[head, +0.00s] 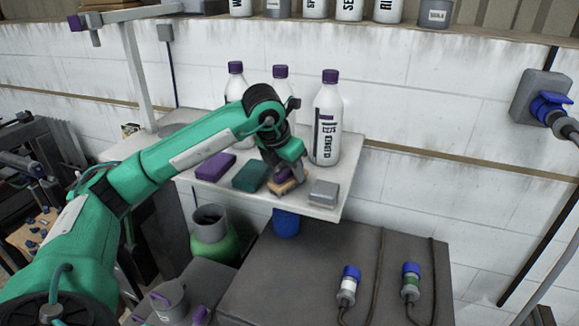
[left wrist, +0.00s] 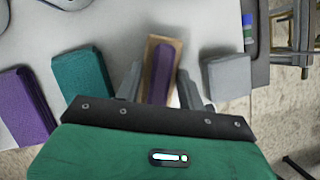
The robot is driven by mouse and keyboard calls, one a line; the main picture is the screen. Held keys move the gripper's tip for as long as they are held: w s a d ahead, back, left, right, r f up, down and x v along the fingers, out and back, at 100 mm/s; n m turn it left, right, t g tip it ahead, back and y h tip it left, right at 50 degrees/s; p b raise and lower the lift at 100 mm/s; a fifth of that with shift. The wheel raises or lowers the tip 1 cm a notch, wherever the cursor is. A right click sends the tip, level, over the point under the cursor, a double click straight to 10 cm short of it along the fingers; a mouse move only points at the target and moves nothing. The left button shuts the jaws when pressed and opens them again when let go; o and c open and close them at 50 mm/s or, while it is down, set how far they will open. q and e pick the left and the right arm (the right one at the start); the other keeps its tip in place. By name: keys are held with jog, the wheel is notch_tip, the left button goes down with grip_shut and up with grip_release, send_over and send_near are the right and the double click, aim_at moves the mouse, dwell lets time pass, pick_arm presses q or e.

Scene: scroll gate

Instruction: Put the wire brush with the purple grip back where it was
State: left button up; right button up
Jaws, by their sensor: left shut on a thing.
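The wire brush (head: 284,186) has a purple grip on a tan wooden block. It is at the front of the white shelf (head: 325,206), between a teal block (head: 249,176) and a grey block (head: 324,193). My left gripper (head: 287,178) is shut on the brush from above. In the left wrist view, the brush (left wrist: 161,62) lies lengthwise between the fingers of the left gripper (left wrist: 160,88). I cannot tell whether its underside touches the shelf. My right gripper is in neither view.
A purple block (head: 215,166) lies left of the teal one. White bottles with purple caps, one a cleaner bottle (head: 327,120), stand behind. Below are a blue cup-like thing (head: 286,223), a green container (head: 212,240) and a dark cabinet top (head: 290,285) with two plugs.

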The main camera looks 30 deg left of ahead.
pick_arm(q)
jog(key=o, duration=0.9)
jog(key=shift+o, duration=0.2)
jog(key=shift+r, duration=0.25)
jog(key=b+v, duration=0.2)
jog(key=v, duration=0.8)
jog(key=shift+s+r+b, duration=0.15)
jog(key=shift+r+b, duration=0.05)
jog(key=shift+b, duration=0.15)
jog(key=shift+s+r, duration=0.25)
jog(key=shift+r, duration=0.3)
jog(key=shift+a, duration=0.1)
jog(key=shift+f, duration=0.1)
